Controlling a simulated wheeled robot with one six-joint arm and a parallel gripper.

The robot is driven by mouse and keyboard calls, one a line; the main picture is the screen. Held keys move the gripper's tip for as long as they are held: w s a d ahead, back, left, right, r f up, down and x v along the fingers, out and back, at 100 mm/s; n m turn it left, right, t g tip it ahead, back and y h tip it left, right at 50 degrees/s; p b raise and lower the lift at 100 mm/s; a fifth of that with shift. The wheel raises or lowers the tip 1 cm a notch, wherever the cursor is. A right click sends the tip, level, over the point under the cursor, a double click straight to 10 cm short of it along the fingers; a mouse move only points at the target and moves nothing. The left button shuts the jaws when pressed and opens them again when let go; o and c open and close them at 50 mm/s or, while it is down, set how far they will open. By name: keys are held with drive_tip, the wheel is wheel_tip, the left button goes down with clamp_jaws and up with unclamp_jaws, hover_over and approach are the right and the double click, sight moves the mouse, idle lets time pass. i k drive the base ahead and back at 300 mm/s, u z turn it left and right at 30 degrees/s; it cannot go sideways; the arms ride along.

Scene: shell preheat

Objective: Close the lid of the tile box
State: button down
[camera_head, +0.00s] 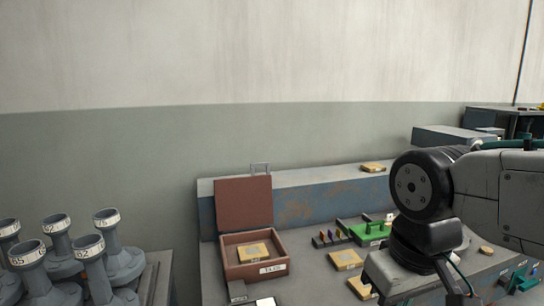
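The tile box (229,262) is a small brown open box on the grey bench, left of centre. Its lid (244,203) stands up at the back, close to the blue-grey ledge. A yellowish tile (254,252) lies inside, and a white label (272,268) is on the front wall. My arm comes in from the right, and its dark wrist is well to the right of the box. My gripper's fingertips are not clearly visible, so I cannot tell their state.
Several yellowish tiles (346,259) lie on the bench between box and arm. A green holder (372,231) stands behind them, with small coloured pieces beside it. A blue-grey ledge (316,191) runs along the back. Several grey numbered stands (98,268) are on a separate surface at left.

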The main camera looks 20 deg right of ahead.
sight(241, 202)
drive_tip(key=i, duration=0.9)
